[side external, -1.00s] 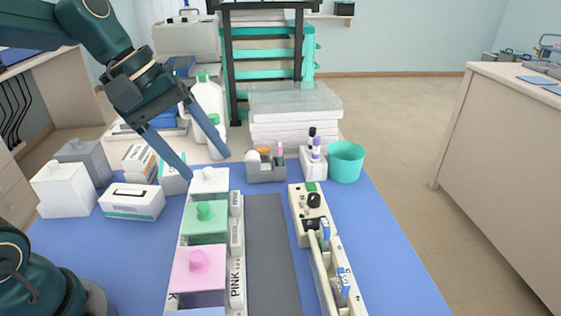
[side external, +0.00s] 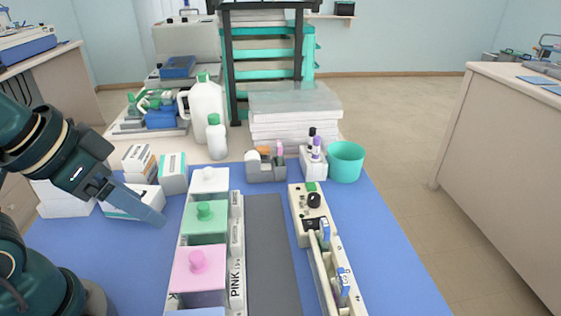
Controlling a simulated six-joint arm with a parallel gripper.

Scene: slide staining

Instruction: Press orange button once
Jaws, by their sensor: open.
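The cream device (side external: 301,230) stands right of center on the blue mat. Its far end carries a small green patch (side external: 311,187), a black knob (side external: 313,200) and a dark panel below it. I cannot make out an orange button on it. A small orange item (side external: 264,150) shows at the grey holder at the back; I cannot tell what it is. My gripper (side external: 158,221) is at the left, angled down over the mat, left of the lidded containers and well apart from the device. One finger shows clearly; it holds nothing visible.
A row of containers with white (side external: 208,180), green (side external: 206,216) and pink (side external: 199,267) lids stands between my gripper and the device. A teal cup (side external: 345,162) and white bottles (side external: 206,104) stand behind. The blue mat (side external: 390,255) is clear at the right.

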